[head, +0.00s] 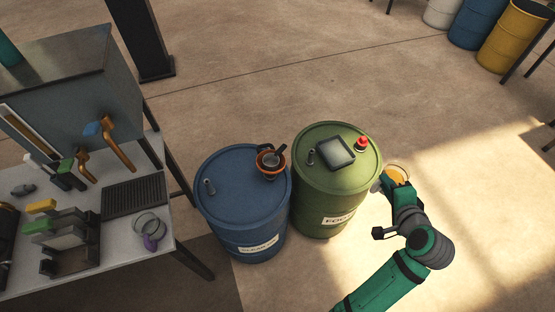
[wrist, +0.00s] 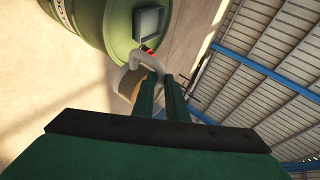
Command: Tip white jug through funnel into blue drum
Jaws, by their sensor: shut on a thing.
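The white jug (head: 397,170) is at the right side of the green drum, its pale rim and amber inside showing from above. My gripper (head: 399,190) is shut on it. In the wrist view, the jug's pale curved handle (wrist: 148,61) runs to my gripper's fingertips (wrist: 160,80), and the tan part of the jug shows behind. The jug looks roughly upright, and its lower part is hidden by my arm. The blue drum (head: 240,222) stands left of the green drum. The orange and black funnel (head: 270,161) sits on its top near the right edge, well left of my gripper.
The green drum (head: 325,195) stands between jug and blue drum, with a grey square tray (head: 336,152) and a red-topped item (head: 361,143) on top. A cluttered workbench (head: 120,230) is at left.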

